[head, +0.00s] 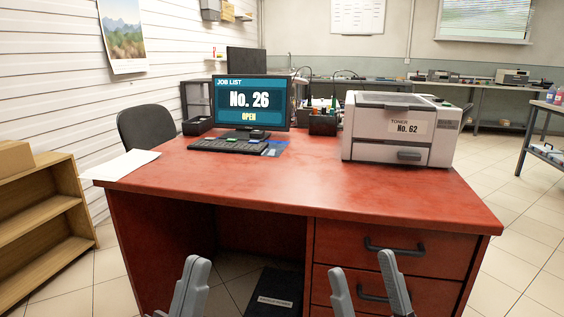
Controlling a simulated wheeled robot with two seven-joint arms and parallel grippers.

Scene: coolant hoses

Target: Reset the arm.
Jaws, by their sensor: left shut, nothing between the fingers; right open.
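My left gripper (190,283) shows at the bottom of the head view, left of centre, in front of the desk's open knee space. Its grey fingers are shut with nothing held. My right gripper (363,270) is at the bottom, right of centre, in front of the desk drawers. Its two fingers stand apart and the gap between them is empty. Both grippers are lower in the picture than the red desk top (270,185). The rest of both arms is mostly out of view.
On the desk stand a monitor (250,101) reading "No. 26 OPEN", a keyboard (228,146), a printer (398,130) and a paper sheet (127,165). Drawer handles (392,247) stick out near my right gripper. A wooden shelf (40,228) stands left.

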